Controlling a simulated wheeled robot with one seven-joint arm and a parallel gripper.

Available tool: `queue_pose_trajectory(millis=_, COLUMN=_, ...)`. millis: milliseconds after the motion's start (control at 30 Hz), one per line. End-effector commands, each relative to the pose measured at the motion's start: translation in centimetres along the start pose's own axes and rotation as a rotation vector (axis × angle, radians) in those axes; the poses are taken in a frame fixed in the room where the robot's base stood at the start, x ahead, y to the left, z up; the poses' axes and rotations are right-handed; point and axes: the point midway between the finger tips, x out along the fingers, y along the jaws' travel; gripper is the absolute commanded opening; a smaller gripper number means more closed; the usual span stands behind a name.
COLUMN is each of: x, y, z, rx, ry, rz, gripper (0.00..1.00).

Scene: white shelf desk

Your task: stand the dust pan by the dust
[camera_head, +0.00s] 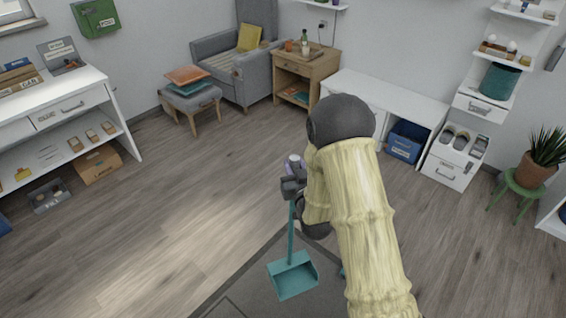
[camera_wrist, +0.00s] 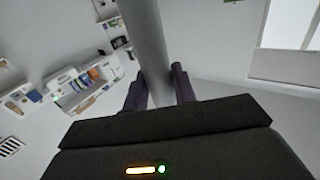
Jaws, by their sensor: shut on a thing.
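My gripper is shut on the upper part of the handle. In the wrist view, a pale grey shaft, which looks like the handle (camera_wrist: 146,35), runs up between the two dark fingers of my gripper (camera_wrist: 158,86). I cannot tell whether the scoop touches the mat. I cannot make out any dust; my arm hides part of the floor to the right.
A white shelf desk (camera_head: 70,125) stands left, an armchair (camera_head: 240,60) at the back, and a white desk (camera_head: 400,98) right. Open floor lies left of the pan.

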Motion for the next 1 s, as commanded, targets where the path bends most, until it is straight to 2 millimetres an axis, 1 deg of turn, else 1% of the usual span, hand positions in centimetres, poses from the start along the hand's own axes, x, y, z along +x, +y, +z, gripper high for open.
queue_pose_trajectory(millis=33, x=-0.1, y=0.7, z=-1.7, rx=0.000, ry=0.001, rz=0.013, gripper=0.00)
queue_pose_trajectory(millis=467, x=-1.6, y=5.4, z=-7.3, rx=-0.002, ry=0.001, rz=0.107, gripper=0.00)
queue_pose_trajectory(millis=900, x=-3.7, y=9.9, z=-13.2, rx=-0.005, ry=0.002, rz=0.202, gripper=0.00)
queue_pose_trajectory(millis=1000, x=-4.2, y=10.8, z=-14.2, rx=-0.006, ry=0.000, rz=0.221, gripper=0.00)
